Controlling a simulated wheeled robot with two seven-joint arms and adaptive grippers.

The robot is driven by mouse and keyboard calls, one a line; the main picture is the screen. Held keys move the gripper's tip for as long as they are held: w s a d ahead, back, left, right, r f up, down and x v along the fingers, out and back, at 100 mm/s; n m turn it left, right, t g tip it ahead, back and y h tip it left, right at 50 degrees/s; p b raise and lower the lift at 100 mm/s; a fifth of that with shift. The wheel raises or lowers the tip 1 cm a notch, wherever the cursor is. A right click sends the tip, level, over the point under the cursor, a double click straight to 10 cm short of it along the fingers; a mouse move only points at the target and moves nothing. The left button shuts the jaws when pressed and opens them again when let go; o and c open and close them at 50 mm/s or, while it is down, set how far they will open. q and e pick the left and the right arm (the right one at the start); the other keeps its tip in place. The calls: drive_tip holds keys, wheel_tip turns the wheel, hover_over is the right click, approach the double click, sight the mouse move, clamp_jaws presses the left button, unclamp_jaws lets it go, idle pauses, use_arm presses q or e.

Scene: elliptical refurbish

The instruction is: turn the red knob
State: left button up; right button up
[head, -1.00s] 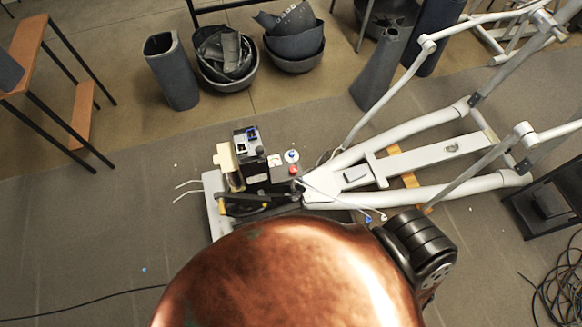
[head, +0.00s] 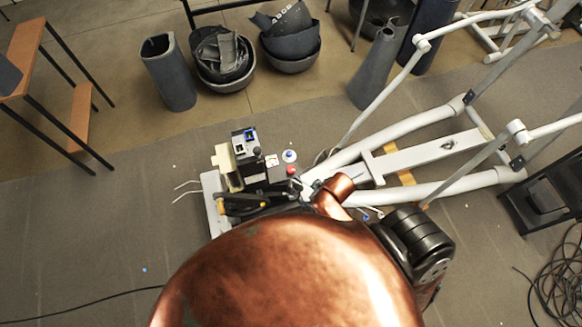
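The red knob (head: 292,170) is a small round red cap on the light panel of the opened machine (head: 270,172). It sits just below a white-and-blue round part (head: 289,156). A copper-coloured link, which seems to be part of my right arm, shows to the right and below the knob, apart from it. Small pale and dark parts lie between the link and the knob. I cannot make out fingertips among them, so the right gripper's state is unclear. My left gripper does not show. My large copper body hides the lower middle of the view.
The machine's grey tube frame (head: 420,190) runs to the right. A black box-shaped stand (head: 545,200) and coiled black cable (head: 560,275) are at the right. Dark bins (head: 222,60) stand at the back. The floor to the left is mostly clear.

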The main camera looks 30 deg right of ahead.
drive_tip(key=w+a+f+n+g+y, duration=0.1)
drive_tip(key=w+a+f+n+y, duration=0.1)
drive_tip(key=w+a+n, duration=0.45)
drive_tip(key=n+g+h, duration=0.3)
drive_tip(key=n, duration=0.2)
hover_over(291, 169)
wheel_tip(291, 169, down, 3)
drive_tip(key=shift+r, duration=0.15)
drive_tip(key=shift+d+f, duration=0.1)
drive_tip(key=shift+f, duration=0.1)
wheel_tip(291, 169, down, 7)
drive_tip(key=shift+f+b, duration=0.1)
drive_tip(key=shift+b, duration=0.25)
drive_tip(key=shift+c, duration=0.6)
